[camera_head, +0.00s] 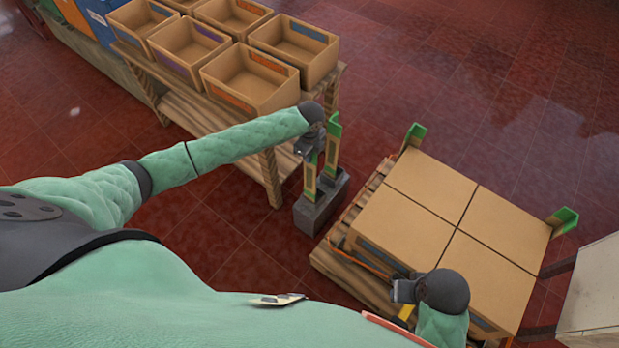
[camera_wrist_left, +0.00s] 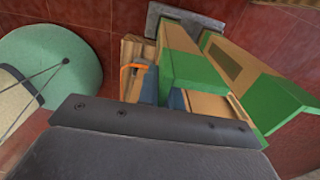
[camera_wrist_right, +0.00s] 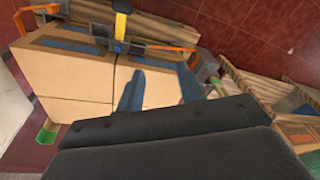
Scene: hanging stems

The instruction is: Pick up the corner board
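Two tan corner boards with green ends stand upright in a grey block (camera_head: 318,208) beside the rack: the nearer one (camera_head: 311,178) and the farther one (camera_head: 334,130). In the left wrist view the nearer board (camera_wrist_left: 190,72) and the other board (camera_wrist_left: 268,98) rise close to the hand. My left gripper (camera_head: 309,152) is right at the nearer board; blue finger parts show beside it, but whether they grip is hidden. My right gripper (camera_wrist_right: 158,88) is open and empty, its two blue fingers apart above the boxes; its hand also shows at the head view's lower right.
Boxes (camera_head: 430,185) fill a wooden pallet (camera_head: 340,268), with green-topped corner boards standing at two corners (camera_head: 414,134) (camera_head: 564,218). A yellow-handled tool (camera_wrist_right: 121,25) and orange strap lie by the boxes. A rack with open bins (camera_head: 250,75) stands behind the left arm.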

